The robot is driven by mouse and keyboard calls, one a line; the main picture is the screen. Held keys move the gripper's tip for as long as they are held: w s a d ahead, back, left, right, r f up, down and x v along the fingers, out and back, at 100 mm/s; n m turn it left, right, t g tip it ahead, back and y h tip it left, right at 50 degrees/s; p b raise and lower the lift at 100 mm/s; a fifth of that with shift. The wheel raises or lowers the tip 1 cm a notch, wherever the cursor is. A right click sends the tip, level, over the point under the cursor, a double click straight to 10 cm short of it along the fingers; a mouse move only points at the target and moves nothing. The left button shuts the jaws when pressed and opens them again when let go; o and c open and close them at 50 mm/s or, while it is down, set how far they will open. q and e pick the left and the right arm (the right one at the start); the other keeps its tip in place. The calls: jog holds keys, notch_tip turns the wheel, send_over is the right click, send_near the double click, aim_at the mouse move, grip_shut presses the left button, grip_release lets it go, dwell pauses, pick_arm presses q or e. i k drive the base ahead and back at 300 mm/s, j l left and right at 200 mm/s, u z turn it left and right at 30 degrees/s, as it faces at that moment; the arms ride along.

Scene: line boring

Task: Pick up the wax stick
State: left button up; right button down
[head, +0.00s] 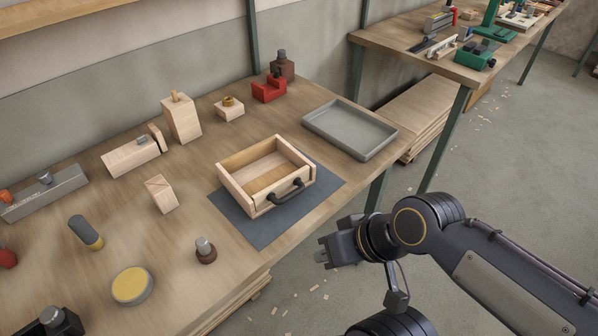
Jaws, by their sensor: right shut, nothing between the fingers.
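The wax stick seems to be the short dark grey cylinder with a yellow end (86,232). It lies on the left part of the wooden workbench, its yellow end toward the front, with nothing touching it. My right gripper (322,254) is shut and empty. It shows beyond the bench's front edge, right of the stick and well apart from it, pointing left. I make out no left gripper.
A round tin with a yellow top (132,286) and a small dark knobbed piece (205,251) stand near the stick. An open wooden drawer box (232,190) sits on a dark mat (240,228). A grey tray (350,130) is farther right. A dark object (50,322) is cut off bottom left.

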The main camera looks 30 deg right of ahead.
aim_at(77, 223)
jog(key=z, duration=0.9)
jog(key=k, duration=0.1)
jog(key=i+u, duration=0.1)
jog(key=u, duration=1.5)
